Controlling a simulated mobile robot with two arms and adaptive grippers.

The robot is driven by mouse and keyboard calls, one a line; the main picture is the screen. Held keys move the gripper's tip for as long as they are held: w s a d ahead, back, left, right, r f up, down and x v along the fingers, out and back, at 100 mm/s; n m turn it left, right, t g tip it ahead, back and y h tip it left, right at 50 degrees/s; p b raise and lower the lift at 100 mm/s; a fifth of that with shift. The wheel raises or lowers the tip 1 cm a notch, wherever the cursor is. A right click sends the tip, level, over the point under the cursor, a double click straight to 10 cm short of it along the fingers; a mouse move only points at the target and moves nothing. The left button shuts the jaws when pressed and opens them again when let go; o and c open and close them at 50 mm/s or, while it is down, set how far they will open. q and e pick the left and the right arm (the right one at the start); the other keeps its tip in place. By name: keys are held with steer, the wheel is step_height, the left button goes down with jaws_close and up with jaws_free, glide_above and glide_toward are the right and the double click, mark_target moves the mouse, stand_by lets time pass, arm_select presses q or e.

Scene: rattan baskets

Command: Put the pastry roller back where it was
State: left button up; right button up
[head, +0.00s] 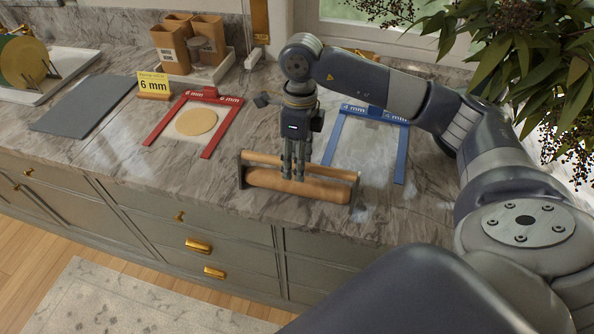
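The pastry roller (320,189) is a light wooden cylinder lying near the counter's front edge. It lies between the dark end pieces of a low stand (332,171), whose wooden bar runs behind it. My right gripper (293,174) points down over the middle of the roller, with its fingertips at or just above its top. The fingers look close together from this side. I cannot tell whether they grip the roller or only touch it. My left gripper is not in view.
Left of the roller, a red 6 mm frame (211,146) surrounds a dough disc (196,121). A blue 4 mm frame (400,155) lies to the right. Leafy branches (540,60) hang at upper right.

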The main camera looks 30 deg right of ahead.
steer(key=r, duration=0.2)
steer(key=r+b, duration=0.1)
steer(key=r, duration=0.5)
steer(key=shift+w+d, duration=0.3)
steer(key=shift+d+r, duration=0.1)
steer(key=shift+r, duration=0.55)
